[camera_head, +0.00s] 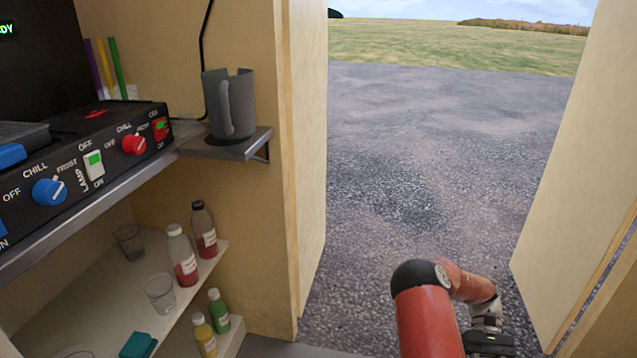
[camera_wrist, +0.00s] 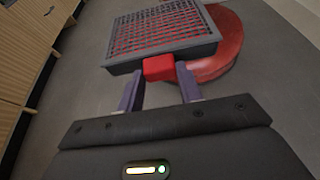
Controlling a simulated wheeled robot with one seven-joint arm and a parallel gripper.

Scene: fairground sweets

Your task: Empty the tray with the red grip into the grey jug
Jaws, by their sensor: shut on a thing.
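The tray (camera_wrist: 125,57) is dark grey with a mesh or grid pattern and a red grip (camera_wrist: 158,68), seen in the wrist view. My gripper (camera_wrist: 160,88) is shut on the red grip, and the tray extends out beyond the fingertips. I cannot tell what lies in the tray. The grey jug (camera_head: 240,104) stands upright on a small shelf on the wooden wall, left of centre in the head view, its handle toward me. My gripper and the tray are apart from the jug; the jug is not in the wrist view.
The small metal shelf (camera_head: 226,149) sticks out beside the machine with knobs (camera_head: 90,165). Bottles (camera_head: 181,254) and glasses (camera_head: 160,293) stand on lower shelves. An open doorway with grey ground (camera_head: 420,150) lies to the right, beside a wooden panel (camera_head: 570,180).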

